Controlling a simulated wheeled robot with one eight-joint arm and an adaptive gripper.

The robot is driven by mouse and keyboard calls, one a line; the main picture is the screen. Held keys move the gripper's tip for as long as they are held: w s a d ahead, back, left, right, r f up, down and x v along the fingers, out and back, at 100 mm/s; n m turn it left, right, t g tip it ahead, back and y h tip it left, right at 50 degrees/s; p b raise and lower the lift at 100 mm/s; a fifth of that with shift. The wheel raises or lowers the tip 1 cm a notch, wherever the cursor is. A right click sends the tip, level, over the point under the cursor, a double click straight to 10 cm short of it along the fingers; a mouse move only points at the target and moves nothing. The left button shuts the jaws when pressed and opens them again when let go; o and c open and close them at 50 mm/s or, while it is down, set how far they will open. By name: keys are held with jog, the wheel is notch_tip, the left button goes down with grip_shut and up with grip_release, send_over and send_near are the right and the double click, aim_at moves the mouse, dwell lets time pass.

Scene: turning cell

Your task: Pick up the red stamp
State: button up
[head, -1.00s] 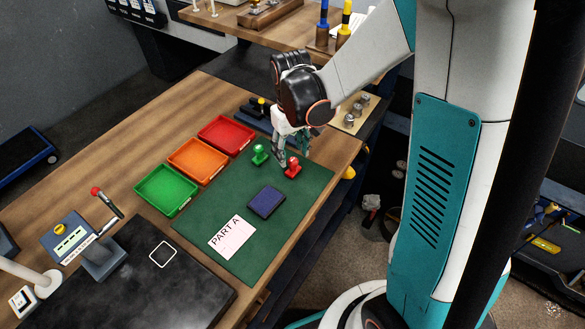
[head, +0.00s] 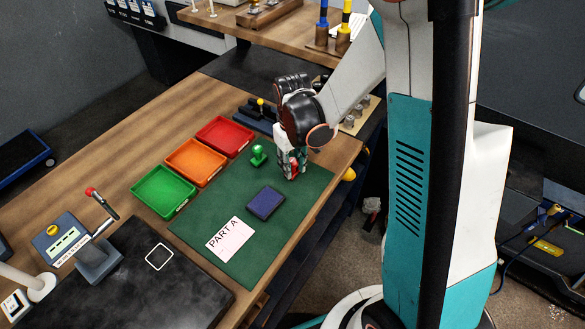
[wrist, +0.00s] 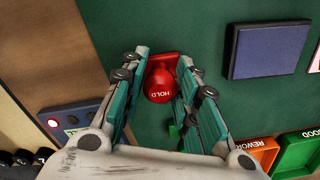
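The red stamp (wrist: 160,85) stands on the green mat (wrist: 215,95), its round knob marked HOLD, in the wrist view. My gripper (wrist: 164,70) is around it, one finger on each side, pointing down. Narrow gaps show between the knob and the fingers, so the gripper looks open. In the head view my gripper (head: 291,172) is low over the mat and hides most of the stamp. The green stamp (head: 258,155) stands just left of my gripper, apart from it.
A dark blue ink pad (head: 265,202) and a white PART A card (head: 230,240) lie on the mat. Red (head: 224,136), orange (head: 196,161) and green (head: 163,193) trays line its left side.

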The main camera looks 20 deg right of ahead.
aim_at(292, 160)
grip_shut()
notch_tip(292, 160, up, 20)
jog(key=p, duration=0.4)
jog(key=shift+p, duration=0.35)
